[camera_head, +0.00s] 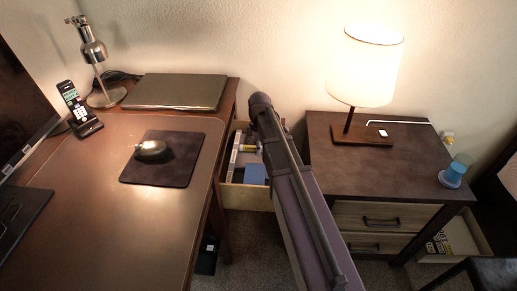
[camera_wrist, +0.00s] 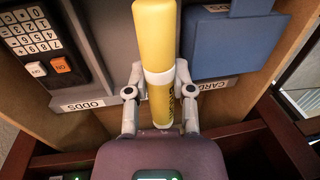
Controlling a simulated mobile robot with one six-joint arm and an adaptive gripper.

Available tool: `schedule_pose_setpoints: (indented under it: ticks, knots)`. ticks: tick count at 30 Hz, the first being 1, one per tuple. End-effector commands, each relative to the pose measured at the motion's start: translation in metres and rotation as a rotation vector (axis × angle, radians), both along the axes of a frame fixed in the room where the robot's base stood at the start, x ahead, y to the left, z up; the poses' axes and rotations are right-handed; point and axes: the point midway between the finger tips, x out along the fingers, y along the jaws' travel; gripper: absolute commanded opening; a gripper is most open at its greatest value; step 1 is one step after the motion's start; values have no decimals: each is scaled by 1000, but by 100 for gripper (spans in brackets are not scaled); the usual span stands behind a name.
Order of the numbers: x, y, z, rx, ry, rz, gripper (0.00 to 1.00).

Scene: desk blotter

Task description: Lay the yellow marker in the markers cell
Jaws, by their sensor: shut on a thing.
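My gripper (camera_wrist: 157,95) is shut on the yellow marker (camera_wrist: 155,40), one finger on each side of its white band. In the wrist view the marker points lengthwise away from me, over the middle of an open drawer. In the head view the marker (camera_head: 248,148) shows as a small yellow spot in the drawer (camera_head: 246,197), beside my arm. A cell labelled ODDS (camera_wrist: 82,105) is at left and one labelled CARDS (camera_wrist: 213,84) at right. No markers label is readable; the marker and fingers hide part of the middle. I cannot tell whether the marker touches the drawer floor.
A dark calculator (camera_wrist: 40,40) lies in the ODDS cell and a blue item (camera_wrist: 230,40) in the CARDS cell. The drawer stands open between the desk (camera_head: 110,220) and the nightstand (camera_head: 400,160). A laptop (camera_head: 176,91) and mouse pad (camera_head: 165,176) rest on the desk.

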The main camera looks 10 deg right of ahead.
Motion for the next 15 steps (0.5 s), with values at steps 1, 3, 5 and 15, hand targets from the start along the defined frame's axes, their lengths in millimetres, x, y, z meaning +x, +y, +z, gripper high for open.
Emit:
schedule_pose_setpoints:
  ticks: [1, 3, 5, 15]
  knots:
    - [0, 0, -7, 0, 0, 0, 0]
    - [0, 0, -12, 0, 0, 0, 0]
    - [0, 0, -17, 0, 0, 0, 0]
    - [0, 0, -40, 0, 0, 0, 0]
